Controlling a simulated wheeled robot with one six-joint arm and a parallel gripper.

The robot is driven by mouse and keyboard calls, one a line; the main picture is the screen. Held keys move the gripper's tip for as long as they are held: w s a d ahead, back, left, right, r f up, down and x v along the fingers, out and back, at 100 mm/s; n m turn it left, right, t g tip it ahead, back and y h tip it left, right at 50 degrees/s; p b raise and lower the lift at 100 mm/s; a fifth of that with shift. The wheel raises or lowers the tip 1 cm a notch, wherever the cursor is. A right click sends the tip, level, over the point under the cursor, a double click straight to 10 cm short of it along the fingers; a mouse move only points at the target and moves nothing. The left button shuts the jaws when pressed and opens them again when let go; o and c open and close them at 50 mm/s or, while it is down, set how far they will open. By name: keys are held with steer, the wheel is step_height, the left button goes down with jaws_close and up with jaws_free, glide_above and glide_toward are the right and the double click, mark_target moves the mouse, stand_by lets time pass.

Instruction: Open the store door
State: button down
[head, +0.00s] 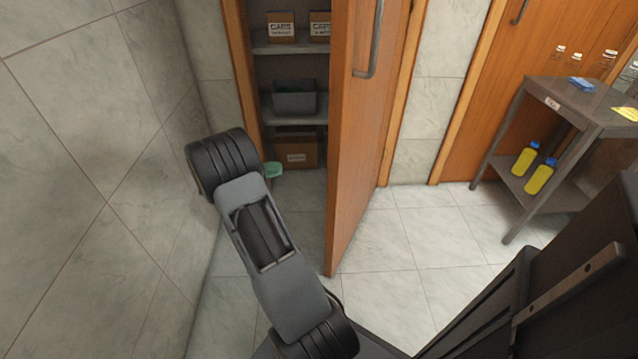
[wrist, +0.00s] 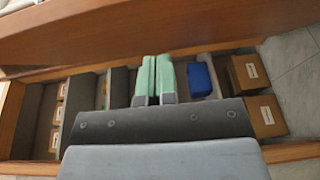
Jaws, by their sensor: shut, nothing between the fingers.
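The store door (head: 360,120) is a wooden panel standing wide open, swung out into the room, with the shelves behind it exposed. Its grey bar handle (head: 374,45) is on the face turned to the right, apart from my gripper. My gripper (wrist: 155,78) has pale green fingers, closed together and empty. In the head view only a bit of green (head: 274,170) shows past my arm, at the left of the doorway. In the wrist view the door (wrist: 130,28) runs across the top, and the fingers point into the store opening.
The store has grey shelves (head: 290,48) with cartons labelled CAPS (head: 281,27), a dark bin (head: 294,98) and a floor carton (head: 297,150). A blue bin (wrist: 199,80) shows in the wrist view. A tiled wall is close at left. A grey trolley (head: 580,95) with yellow bottles stands right.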

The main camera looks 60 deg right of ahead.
steer(key=s+a+b+x, duration=0.1)
steer(key=b+x, duration=0.2)
steer(key=x, duration=1)
steer(key=shift+s+f, duration=0.4)
steer(key=shift+s, duration=0.05)
steer(key=shift+a+h, duration=0.1)
steer(key=shift+h, duration=0.2)
